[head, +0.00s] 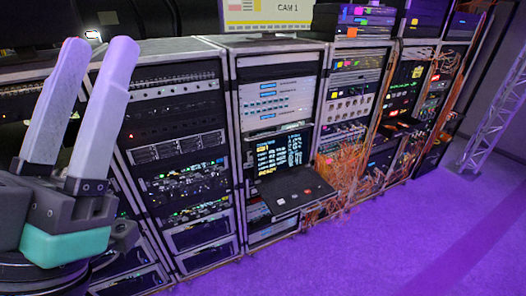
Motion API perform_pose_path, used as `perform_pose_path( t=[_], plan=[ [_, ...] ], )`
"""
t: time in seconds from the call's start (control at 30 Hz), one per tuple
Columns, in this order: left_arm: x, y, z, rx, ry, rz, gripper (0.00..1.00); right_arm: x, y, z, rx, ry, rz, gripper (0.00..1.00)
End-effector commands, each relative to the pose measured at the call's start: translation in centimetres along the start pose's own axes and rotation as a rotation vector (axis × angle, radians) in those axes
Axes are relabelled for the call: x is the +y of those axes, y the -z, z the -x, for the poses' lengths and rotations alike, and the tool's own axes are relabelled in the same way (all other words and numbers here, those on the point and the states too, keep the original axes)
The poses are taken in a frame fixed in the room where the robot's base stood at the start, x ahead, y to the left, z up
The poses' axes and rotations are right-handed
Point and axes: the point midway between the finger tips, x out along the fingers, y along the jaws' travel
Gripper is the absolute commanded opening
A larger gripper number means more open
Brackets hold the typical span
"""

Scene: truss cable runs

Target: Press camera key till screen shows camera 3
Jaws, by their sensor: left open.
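The screen (265,17) at the top centre stands on the racks and reads CAM 1, cut off by the top of the view. A dark pull-out shelf (300,193) juts from the middle rack, with a few small light keys and a red one on it. Which of them is the camera key I cannot tell. A small lit display (280,155) with text sits just above the shelf. My left gripper (98,55) is at the far left, open and empty, fingers pointing up, well apart from the shelf. My right gripper is not in view.
Equipment racks (175,130) stand in a row from left to right. Orange cables (343,165) hang in a tangle right of the shelf. A metal truss (495,115) stands at the far right. The purple floor (370,250) in front is clear.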

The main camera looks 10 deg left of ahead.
Motion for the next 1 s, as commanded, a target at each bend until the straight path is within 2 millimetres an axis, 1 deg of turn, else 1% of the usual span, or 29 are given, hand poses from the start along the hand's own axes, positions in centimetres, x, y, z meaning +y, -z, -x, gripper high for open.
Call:
perform_pose_path(
  t=[0.17, 0.2, 0.47, 0.5, 1.0],
  plan=[
    [0.00, 0.00, 0.00, 0.000, 0.000, 0.000, 0.50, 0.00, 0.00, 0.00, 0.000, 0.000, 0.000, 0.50],
    [0.00, 0.00, 0.00, 0.000, 0.000, 0.000, 0.48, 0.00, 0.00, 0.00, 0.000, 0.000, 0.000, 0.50],
    [0.00, 0.00, 0.00, 0.000, 0.000, 0.000, 0.01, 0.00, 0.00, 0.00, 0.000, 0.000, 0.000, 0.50],
    [0.00, 0.00, 0.00, 0.000, 0.000, 0.000, 0.00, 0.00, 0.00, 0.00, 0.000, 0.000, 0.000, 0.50],
    [0.00, 0.00, 0.00, 0.000, 0.000, 0.000, 0.00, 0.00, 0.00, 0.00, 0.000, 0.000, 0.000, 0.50]
  ],
)
